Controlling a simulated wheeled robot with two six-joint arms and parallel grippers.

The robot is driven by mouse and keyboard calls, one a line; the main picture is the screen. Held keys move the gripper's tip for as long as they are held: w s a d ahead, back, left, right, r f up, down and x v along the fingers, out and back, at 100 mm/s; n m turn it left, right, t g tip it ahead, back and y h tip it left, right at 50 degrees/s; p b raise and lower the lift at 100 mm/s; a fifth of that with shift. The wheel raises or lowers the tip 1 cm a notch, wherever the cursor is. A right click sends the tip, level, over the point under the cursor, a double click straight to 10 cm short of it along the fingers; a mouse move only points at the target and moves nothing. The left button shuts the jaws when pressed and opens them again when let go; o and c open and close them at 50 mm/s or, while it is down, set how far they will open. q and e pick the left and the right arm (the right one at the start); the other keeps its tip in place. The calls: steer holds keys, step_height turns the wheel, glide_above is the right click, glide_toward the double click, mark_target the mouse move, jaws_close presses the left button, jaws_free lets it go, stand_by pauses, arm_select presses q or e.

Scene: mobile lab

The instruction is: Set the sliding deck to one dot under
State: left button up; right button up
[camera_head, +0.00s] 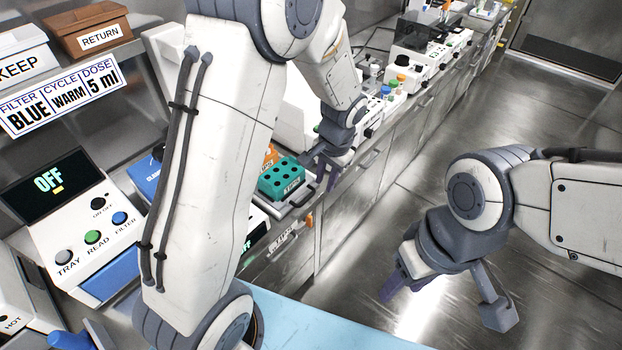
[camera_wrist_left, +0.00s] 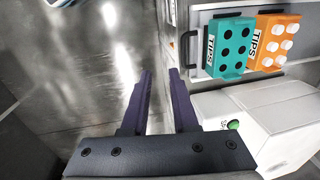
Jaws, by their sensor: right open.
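The sliding deck (camera_head: 294,207) is a light plate with a dark bar handle on its front edge; it also shows in the left wrist view (camera_wrist_left: 206,66). A teal tips rack (camera_head: 282,180) and an orange tips rack (camera_wrist_left: 275,42) stand on it. My left gripper (camera_head: 322,180) is just beyond the deck in the head view. In the left wrist view its two fingers (camera_wrist_left: 160,72) are apart, with nothing between them, left of and below the deck handle. My right gripper (camera_head: 398,285) is open and empty over the floor. No dot marks are readable.
A white device (camera_wrist_left: 265,120) with a green button stands beside the deck. A bench with several instruments (camera_head: 400,75) runs to the back. A reader showing OFF (camera_head: 75,205) stands at left. The floor (camera_head: 400,215) between bench and right arm is clear.

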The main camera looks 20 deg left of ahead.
arm_select(q)
glide_toward(305, 200)
steer(key=f, duration=0.2)
steer(key=f+p, duration=0.1)
steer(key=f, duration=0.2)
steer(key=a+f+p, duration=0.1)
steer(key=f, duration=0.1)
steer(key=shift+w+f, duration=0.35)
steer(key=shift+f, duration=0.05)
jaws_close()
stand_by(1.0)
